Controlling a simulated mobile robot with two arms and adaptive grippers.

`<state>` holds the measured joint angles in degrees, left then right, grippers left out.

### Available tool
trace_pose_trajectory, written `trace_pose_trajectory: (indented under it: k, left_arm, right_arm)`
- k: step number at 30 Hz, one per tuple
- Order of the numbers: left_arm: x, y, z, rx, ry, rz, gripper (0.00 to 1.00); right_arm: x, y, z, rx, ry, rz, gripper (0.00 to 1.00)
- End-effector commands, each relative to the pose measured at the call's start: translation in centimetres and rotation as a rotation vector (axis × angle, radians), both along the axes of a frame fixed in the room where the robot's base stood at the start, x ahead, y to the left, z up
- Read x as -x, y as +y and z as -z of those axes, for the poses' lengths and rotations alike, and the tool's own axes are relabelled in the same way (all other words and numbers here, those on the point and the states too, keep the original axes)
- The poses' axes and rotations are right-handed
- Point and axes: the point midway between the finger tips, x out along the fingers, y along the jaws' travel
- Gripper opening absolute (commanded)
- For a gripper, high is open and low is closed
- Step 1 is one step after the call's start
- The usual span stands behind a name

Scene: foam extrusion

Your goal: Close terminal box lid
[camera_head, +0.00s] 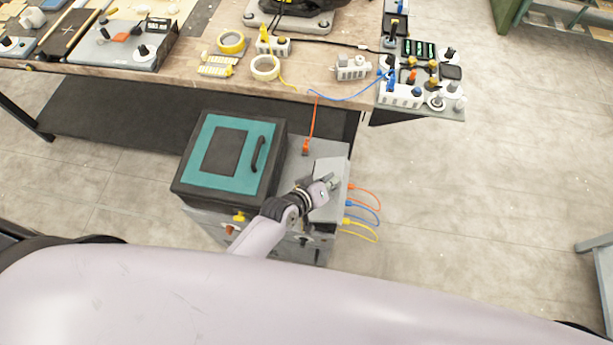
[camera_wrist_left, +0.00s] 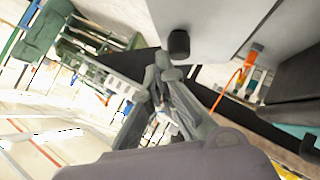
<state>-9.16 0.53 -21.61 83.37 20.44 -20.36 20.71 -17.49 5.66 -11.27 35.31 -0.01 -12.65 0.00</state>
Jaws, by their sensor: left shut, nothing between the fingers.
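The grey terminal box (camera_head: 326,213) sits at the right side of the cabinet, with cables leaving its right side. A light grey panel, apparently its lid (camera_head: 332,166), shows at the box's far end; its exact angle is hard to tell. My left gripper (camera_head: 331,183) is over the box, its fingers shut and empty. In the left wrist view the gripper's fingertips (camera_wrist_left: 164,62) are just below a black knob (camera_wrist_left: 179,44) on a grey panel (camera_wrist_left: 215,22); I cannot tell whether they touch. My right gripper is in neither view.
A machine with a teal-framed lid (camera_head: 258,135) and black handle stands left of the box. Orange, blue and yellow cables (camera_head: 366,211) stick out to the right. A cluttered workbench (camera_head: 190,82) lies behind. The floor to the right is clear.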

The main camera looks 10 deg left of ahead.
Motion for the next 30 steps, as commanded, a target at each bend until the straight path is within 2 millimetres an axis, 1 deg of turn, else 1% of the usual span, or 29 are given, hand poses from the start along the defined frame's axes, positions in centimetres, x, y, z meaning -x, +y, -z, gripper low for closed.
trace_pose_trajectory:
  k: [3,9,12,21,30]
  left_arm:
    - [-0.1,-0.8,0.7,0.000,0.000,0.000,0.00]
    - [-0.1,-1.9,1.8,0.001,0.000,0.000,0.00]
    - [-0.1,-2.3,2.2,0.001,0.000,0.000,0.00]
    - [-0.1,-2.9,2.8,0.001,0.000,0.001,0.00]
    - [-0.1,-3.0,2.9,0.001,-0.001,0.000,0.00]
  right_arm:
    - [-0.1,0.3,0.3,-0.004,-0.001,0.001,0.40]
    - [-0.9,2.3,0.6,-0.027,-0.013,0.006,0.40]
    - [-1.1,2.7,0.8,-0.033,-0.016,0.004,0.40]
    - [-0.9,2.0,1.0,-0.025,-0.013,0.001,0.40]
    - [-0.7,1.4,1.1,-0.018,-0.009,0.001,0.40]
